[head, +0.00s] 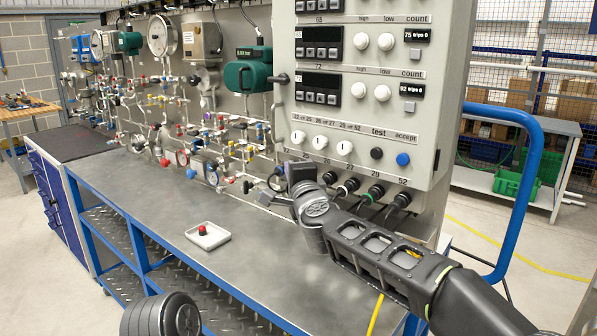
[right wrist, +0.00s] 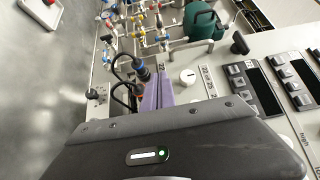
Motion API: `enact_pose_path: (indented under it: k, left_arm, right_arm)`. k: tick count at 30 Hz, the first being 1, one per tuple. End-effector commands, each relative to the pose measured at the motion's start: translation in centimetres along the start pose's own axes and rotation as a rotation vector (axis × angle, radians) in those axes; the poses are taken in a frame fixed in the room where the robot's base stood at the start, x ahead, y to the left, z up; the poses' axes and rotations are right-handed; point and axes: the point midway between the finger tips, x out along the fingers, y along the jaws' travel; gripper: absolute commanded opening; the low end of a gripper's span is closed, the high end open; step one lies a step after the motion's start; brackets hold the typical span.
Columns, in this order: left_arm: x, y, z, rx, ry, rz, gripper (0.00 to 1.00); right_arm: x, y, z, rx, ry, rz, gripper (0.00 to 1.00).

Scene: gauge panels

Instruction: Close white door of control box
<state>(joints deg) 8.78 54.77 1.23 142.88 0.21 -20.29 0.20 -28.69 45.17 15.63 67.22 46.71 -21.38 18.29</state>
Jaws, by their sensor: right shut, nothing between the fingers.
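The control box (head: 437,150) is a light grey-white cabinet at the right of the bench in the head view, with displays, knobs and a black latch handle (head: 283,78) on its left edge. Whether its front stands ajar is not clear. In the right wrist view the front face (right wrist: 216,62) appears turned sideways, with the black handle (right wrist: 239,42) above it. My right gripper (right wrist: 157,84) is shut and empty, its purple fingers near the lower left corner of the front. In the head view my right wrist hangs below the panel. My left gripper is out of view.
Black cables and plugs (head: 375,192) hang under the box close to my right wrist. Pipes, valves and gauges (head: 183,157) line the back of the bench (head: 130,190). A small white tray (head: 220,241) with a red-topped item stands on the bench. A blue rail (head: 533,180) rises at right.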

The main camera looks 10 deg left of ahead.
Motion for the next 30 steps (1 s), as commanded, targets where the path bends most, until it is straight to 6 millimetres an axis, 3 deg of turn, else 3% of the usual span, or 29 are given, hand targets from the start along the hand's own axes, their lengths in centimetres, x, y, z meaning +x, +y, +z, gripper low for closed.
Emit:
enact_pose_path:
  k: [7,12,30]
  left_arm:
    - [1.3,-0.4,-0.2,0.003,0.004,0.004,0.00]
    - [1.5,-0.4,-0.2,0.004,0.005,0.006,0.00]
    - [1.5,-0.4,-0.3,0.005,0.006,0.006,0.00]
  right_arm:
    - [-2.9,0.3,3.7,-0.001,0.000,0.001,0.00]
    - [-4.2,0.2,5.2,0.000,0.003,0.002,0.00]
    - [-4.6,0.2,5.7,0.000,0.003,0.002,0.00]
